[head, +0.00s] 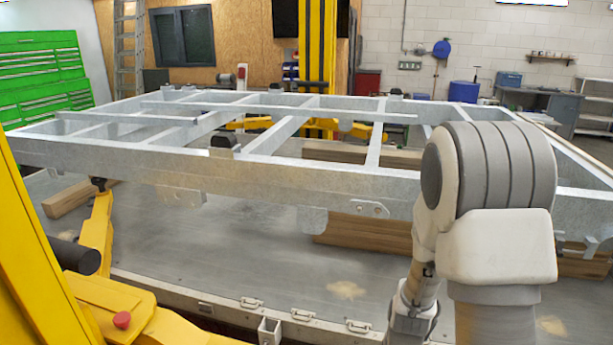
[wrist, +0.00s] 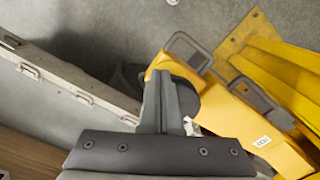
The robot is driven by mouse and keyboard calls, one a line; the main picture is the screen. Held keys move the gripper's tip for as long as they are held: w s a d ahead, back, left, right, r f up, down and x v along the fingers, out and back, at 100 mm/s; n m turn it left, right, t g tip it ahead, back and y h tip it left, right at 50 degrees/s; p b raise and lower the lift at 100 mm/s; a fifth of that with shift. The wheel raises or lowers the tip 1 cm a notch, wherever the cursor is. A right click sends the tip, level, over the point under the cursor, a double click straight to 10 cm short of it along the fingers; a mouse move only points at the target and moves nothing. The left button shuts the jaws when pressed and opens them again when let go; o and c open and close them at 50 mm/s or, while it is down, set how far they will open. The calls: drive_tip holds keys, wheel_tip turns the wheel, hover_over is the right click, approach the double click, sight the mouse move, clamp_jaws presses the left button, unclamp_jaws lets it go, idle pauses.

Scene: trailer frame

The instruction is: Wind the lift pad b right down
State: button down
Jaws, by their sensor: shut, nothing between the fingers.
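My gripper (wrist: 162,85) is in the wrist view with its grey fingers together and empty. Just behind and right of the fingertips is a yellow lift arm (wrist: 232,118). A dark rounded part (wrist: 183,92), perhaps a lift pad, shows at its end, partly hidden by the fingers; I cannot tell whether they touch. In the head view a dark lift pad (head: 98,184) sits on the end of a yellow arm (head: 97,225), close under the near rail of the galvanised trailer frame (head: 250,171). No label tells which pad is b. My gripper's fingers do not show in the head view.
A yellow lift post (head: 30,250) and a carriage with a red knob (head: 122,320) stand at the near left. Timber beams (head: 365,232) lie under the frame. In the wrist view a pale ledge with metal loops (wrist: 75,92) runs at left.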

drive_tip(key=shift+w+a, duration=0.2)
idle(0.6)
drive_tip(key=shift+s+a, duration=0.15)
drive_tip(key=shift+a, duration=0.2)
drive_tip(key=shift+s+a+b, duration=0.35)
drive_tip(key=shift+a, duration=0.35)
drive_tip(key=shift+a, duration=0.2)
drive_tip(key=shift+a, duration=0.15)
drive_tip(key=shift+a, duration=0.35)
drive_tip(key=shift+a, duration=0.3)
drive_tip(key=shift+s+b, duration=0.15)
drive_tip(key=shift+b, duration=0.15)
